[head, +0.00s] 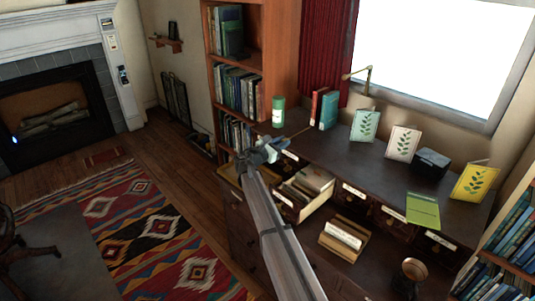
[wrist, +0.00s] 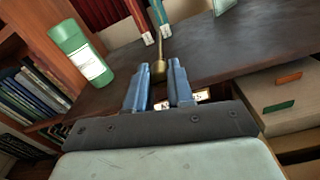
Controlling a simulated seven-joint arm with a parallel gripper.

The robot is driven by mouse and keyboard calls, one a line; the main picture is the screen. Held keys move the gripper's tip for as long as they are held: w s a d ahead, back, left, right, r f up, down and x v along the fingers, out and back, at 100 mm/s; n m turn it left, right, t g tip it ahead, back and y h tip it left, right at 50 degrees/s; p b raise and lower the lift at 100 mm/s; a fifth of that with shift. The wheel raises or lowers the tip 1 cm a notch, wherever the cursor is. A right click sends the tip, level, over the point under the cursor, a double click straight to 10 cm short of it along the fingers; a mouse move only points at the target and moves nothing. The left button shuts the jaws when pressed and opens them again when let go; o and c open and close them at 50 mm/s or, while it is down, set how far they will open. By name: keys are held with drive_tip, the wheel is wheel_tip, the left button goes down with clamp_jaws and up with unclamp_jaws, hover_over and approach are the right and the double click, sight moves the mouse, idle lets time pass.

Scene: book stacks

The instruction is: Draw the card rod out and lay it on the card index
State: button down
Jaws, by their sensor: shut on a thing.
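My gripper (head: 264,150) is above the left end of the card index (head: 365,165), a dark wooden cabinet with labelled drawers. In the wrist view my gripper (wrist: 155,75) is shut on the brass knob of the card rod (wrist: 158,68). The thin rod (head: 298,132) points away from the fingers over the cabinet top, towards the upright books. In these views I cannot tell whether it touches the top. One card drawer (head: 303,192) stands open below my gripper, with cards in it.
A green canister (head: 278,111) and red and teal books (head: 323,108) stand close by on the top. Cards with leaf pictures (head: 403,143), a dark box (head: 431,163) and a brass lamp (head: 366,80) are farther right. The middle of the top is clear.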

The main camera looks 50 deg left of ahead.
drive_tip(key=shift+w, duration=0.65)
drive_tip(key=shift+f, duration=2.2)
drive_tip(key=shift+d, duration=0.1)
drive_tip(key=c, duration=0.9)
unclamp_jaws()
drive_tip(key=shift+s, duration=0.1)
drive_tip(key=s, duration=1.3)
drive_tip(key=shift+s, duration=0.35)
